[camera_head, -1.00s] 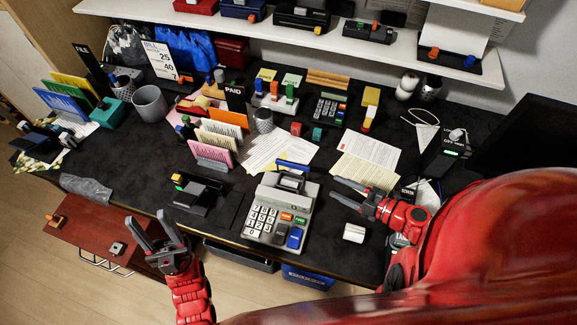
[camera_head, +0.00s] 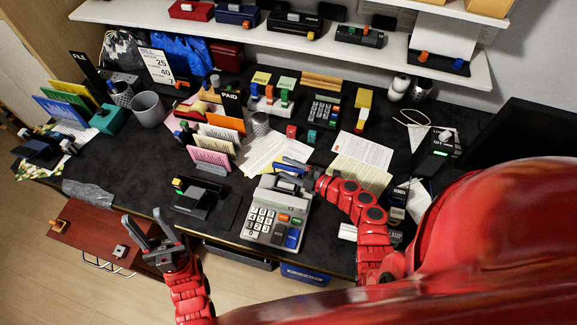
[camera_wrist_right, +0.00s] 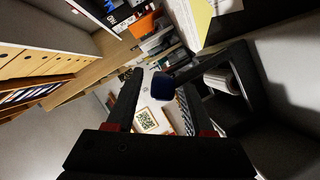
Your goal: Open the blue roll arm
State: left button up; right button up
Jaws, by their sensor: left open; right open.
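The grey adding machine (camera_head: 264,226) stands at the front edge of the black desk, with number keys and orange, green and blue keys. The blue roll arm (camera_head: 292,162) lies across its back end. My right gripper (camera_head: 286,169) is open at that back end, close to the blue arm. In the right wrist view a dark blue block (camera_wrist_right: 163,88), apparently the arm's end, shows between the open fingers; contact cannot be told. My left gripper (camera_head: 152,232) is open and empty in front of the desk, left of the machine.
A black device (camera_head: 203,197) stands left of the machine. Paper sheets (camera_head: 362,150) lie behind and to the right. A card holder (camera_head: 213,155) stands behind left. A white roll (camera_head: 348,232), partly hidden by my right arm, lies right of the machine.

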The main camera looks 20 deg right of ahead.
grip_shut()
dwell(0.3)
jog(key=shift+w, duration=0.1)
